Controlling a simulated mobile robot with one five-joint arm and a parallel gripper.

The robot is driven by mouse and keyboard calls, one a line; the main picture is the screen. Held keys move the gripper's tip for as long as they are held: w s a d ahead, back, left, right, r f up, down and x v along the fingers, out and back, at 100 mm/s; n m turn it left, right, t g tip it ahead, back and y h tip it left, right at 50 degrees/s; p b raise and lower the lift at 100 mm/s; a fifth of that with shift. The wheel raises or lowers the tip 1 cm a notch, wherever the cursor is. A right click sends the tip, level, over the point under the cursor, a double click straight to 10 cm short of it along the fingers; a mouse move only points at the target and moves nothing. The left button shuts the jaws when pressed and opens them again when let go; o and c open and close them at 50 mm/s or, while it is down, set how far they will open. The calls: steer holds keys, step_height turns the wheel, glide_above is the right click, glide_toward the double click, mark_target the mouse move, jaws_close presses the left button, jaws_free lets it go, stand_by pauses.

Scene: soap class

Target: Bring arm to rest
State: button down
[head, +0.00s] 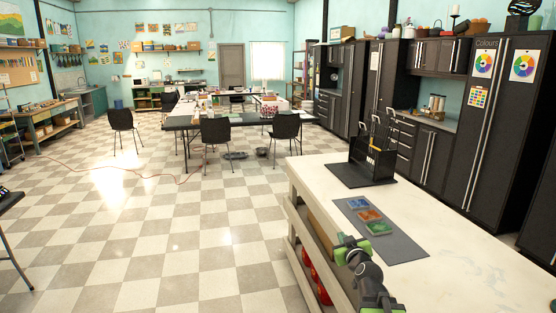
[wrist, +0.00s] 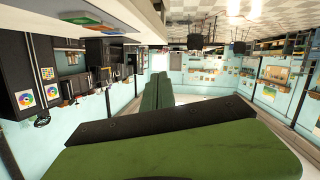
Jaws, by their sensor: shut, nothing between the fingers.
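My arm (head: 362,272), green and dark grey, is at the front edge of the white-topped workbench (head: 480,240) in the head view. My gripper (wrist: 160,78) shows in the upside-down wrist view as two long green fingers lying together, with nothing between them. It points out into the room and touches nothing that I can see. In the head view I cannot clearly make out the fingers.
Blue (head: 357,203), orange (head: 369,215) and green (head: 379,228) blocks lie on a dark grey mat (head: 405,247) on the workbench. Behind them a black holder (head: 370,160) stands on another dark mat. Open checkered floor (head: 200,240) lies left of the bench.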

steer(key=s+a+f+n+g+y, duration=0.25)
steer(key=s+a+f+g, duration=0.25)
steer(key=a+f, duration=0.5)
steer(key=s+d+f+m+g+h, duration=0.1)
steer(key=s+f+g, duration=0.3)
steer(key=s, duration=0.5)
steer(key=s+d+f+m+g+h, duration=0.1)
steer(key=s+f+m+g, duration=0.3)
steer(key=s+g, duration=0.2)
steer(key=s, duration=0.2)
steer(key=shift+s+f+m+h, duration=0.3)
steer(key=shift+s+m+h, duration=0.05)
steer(key=shift+s, duration=0.05)
